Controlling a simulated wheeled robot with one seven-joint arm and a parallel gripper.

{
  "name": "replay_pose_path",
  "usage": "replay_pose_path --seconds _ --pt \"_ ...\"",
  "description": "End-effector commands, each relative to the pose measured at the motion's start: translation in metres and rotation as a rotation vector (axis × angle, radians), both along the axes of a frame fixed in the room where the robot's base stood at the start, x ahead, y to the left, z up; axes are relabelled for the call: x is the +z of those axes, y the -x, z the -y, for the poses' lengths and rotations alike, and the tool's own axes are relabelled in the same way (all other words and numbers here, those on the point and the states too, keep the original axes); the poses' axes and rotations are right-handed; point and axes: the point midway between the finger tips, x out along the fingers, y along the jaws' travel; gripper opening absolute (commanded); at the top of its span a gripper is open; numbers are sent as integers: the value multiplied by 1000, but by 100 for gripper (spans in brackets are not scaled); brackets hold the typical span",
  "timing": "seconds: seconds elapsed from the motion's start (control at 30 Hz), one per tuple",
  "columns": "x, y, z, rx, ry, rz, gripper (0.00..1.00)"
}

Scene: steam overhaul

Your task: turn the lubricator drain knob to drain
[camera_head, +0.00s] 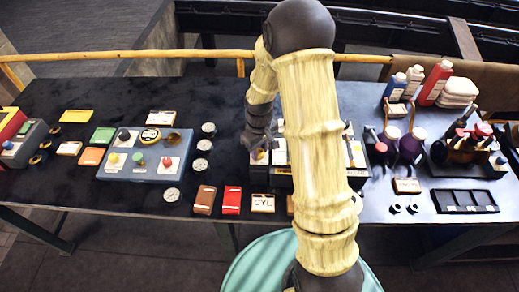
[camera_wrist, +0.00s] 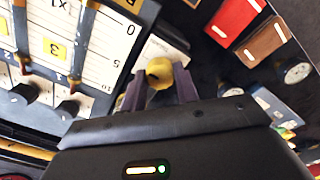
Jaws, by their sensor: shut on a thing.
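A yellow knob (camera_wrist: 159,72) sits between the two dark fingers of my gripper (camera_wrist: 160,90) in the wrist view. The fingers are shut on it, one on each side. It stands at the edge of a panel unit (camera_wrist: 105,50) with white scale faces and yellow number labels. In the head view my gripper (camera_head: 259,150) is lowered at the left end of this unit, and a bit of yellow (camera_head: 261,155) shows beneath it. My arm hides much of the unit there. I cannot read any drain marking beside the knob.
A blue-grey panel (camera_head: 140,168) with coloured knobs and several round gauges (camera_head: 203,146) lie to the left. Red (camera_head: 232,200) and brown (camera_head: 205,199) blocks lie at the front. Bottles (camera_head: 436,82) and a black tray (camera_head: 463,201) stand right. A yellow rail (camera_head: 120,55) runs behind the table.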

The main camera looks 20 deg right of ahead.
Motion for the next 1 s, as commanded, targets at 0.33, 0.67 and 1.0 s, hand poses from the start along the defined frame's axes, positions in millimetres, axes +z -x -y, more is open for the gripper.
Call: replay_pose_path --seconds 0.33,0.67,1.0 --pt "2 -2 0 -9 0 8 8" --pt "1 -1 0 -7 0 3 52" --pt "13 -2 0 -7 0 5 52"
